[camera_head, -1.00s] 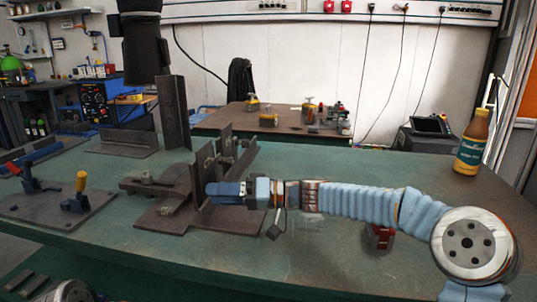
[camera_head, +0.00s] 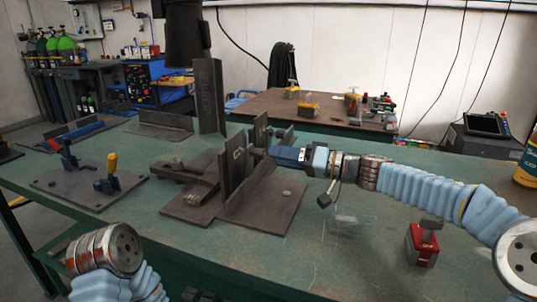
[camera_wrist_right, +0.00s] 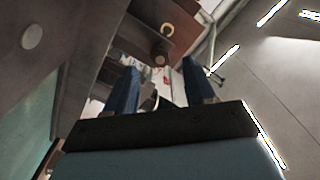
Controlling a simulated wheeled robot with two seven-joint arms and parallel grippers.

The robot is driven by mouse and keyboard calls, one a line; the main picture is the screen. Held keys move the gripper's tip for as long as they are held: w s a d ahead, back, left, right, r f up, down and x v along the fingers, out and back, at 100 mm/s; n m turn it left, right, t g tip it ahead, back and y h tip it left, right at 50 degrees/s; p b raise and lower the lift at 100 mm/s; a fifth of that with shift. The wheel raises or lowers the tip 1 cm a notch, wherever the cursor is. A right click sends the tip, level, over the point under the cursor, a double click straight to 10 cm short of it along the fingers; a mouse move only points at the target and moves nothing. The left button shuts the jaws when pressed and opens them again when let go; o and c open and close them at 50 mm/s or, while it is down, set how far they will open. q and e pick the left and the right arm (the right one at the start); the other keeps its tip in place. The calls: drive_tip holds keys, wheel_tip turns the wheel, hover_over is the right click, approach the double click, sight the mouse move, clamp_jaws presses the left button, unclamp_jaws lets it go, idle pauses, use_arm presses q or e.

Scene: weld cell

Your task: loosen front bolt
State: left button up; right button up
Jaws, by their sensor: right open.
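A welding fixture with upright dark steel plates (camera_head: 235,165) stands on a base plate (camera_head: 265,215) in the middle of the table. A flat round grey head (camera_head: 287,194) sits on the base plate; a similar disc shows in the right wrist view (camera_wrist_right: 32,36). A dark clamp (camera_head: 185,173) lies left of the uprights. I cannot tell which part is the front bolt. My right gripper (camera_head: 275,153) is at the right side of the uprights, partly overlapping them. My left gripper is out of view.
A plate with blue toggle clamps (camera_head: 85,190) lies at the left. A red block (camera_head: 423,245) stands at the right front, below my right arm. A tall steel angle (camera_head: 209,95) stands behind the fixture. The green tabletop (camera_head: 335,265) is clear in front.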

sight(263, 154)
drive_tip(key=x, duration=0.4)
drive_tip(key=shift+a, duration=0.1)
clamp_jaws()
